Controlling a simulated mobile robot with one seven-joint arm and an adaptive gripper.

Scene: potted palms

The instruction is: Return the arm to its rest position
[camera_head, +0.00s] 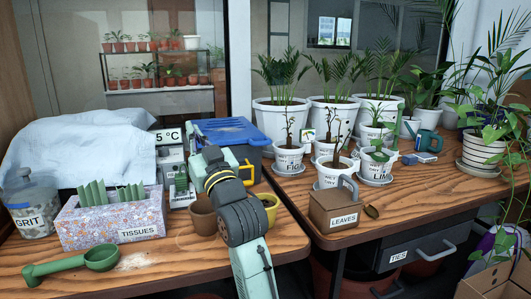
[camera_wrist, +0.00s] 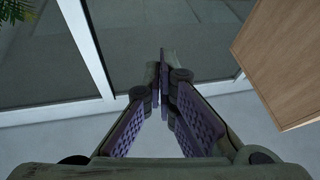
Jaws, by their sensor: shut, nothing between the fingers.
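My gripper (camera_wrist: 164,70) shows in the wrist view with its two purple-padded fingers meeting at the tips. Nothing is held between them. In the wrist view the fingers point toward a glass pane with a white frame (camera_wrist: 90,50), and a wooden panel (camera_wrist: 285,60) is at the right. In the head view my arm (camera_head: 240,215) rises from the bottom edge over the gap between two wooden tables. My fingers cannot be made out clearly in the head view.
Beside my arm are a brown pot (camera_head: 202,217), a yellow pot (camera_head: 270,206) and a blue-lidded box (camera_head: 232,133). A leaves box (camera_head: 335,209) and several potted plants stand right.

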